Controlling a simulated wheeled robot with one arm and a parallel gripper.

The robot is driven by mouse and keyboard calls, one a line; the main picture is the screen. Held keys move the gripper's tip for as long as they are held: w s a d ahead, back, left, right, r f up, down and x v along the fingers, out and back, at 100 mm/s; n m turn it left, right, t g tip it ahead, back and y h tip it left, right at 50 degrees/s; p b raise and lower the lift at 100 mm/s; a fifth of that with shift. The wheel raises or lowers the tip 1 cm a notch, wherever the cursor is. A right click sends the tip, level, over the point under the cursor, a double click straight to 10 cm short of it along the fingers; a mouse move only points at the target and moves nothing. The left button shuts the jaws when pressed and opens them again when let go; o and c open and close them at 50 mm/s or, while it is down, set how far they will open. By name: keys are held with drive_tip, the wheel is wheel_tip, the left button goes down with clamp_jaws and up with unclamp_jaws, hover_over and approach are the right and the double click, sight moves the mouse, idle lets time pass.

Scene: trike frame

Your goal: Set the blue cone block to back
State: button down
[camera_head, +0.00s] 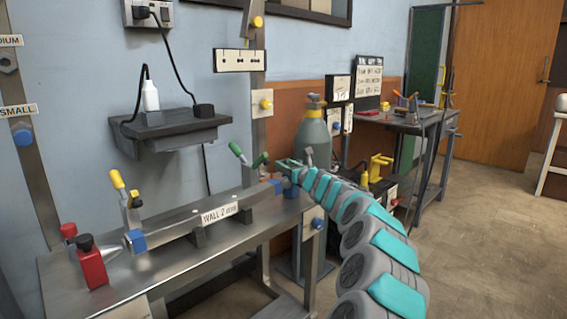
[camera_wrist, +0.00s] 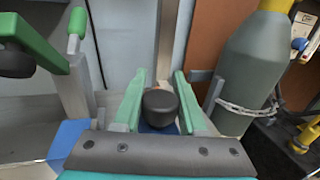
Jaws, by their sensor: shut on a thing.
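My gripper (camera_head: 291,165) is over the right end of the steel bench in the head view. In the wrist view its two green fingers (camera_wrist: 158,78) stand on either side of a black round knob. It is shut on the blue cone block (camera_wrist: 158,128), whose blue body shows below the knob. In the head view a small part of the blue cone block (camera_head: 291,190) shows under my gripper; the rest is hidden by my arm. Whether its underside touches the bench cannot be told.
A green-handled clamp (camera_head: 248,157) with a blue base (camera_wrist: 68,138) stands just left of my gripper. A tube with a "WALL 2" label (camera_head: 220,214) lies along the bench. A red block (camera_head: 92,268) with a black knob is at the left. A grey gas cylinder (camera_head: 312,135) stands behind.

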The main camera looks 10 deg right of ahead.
drive_tip(key=shift+w+d+p, duration=0.65)
drive_tip(key=shift+d+p, duration=0.25)
drive_tip(key=shift+c, duration=2.3)
unclamp_jaws()
drive_tip(key=shift+d, duration=0.1)
drive_tip(key=b+v, duration=0.1)
drive_tip(key=v, duration=0.6)
drive_tip(key=shift+s, duration=0.35)
drive_tip(key=shift+d, duration=0.15)
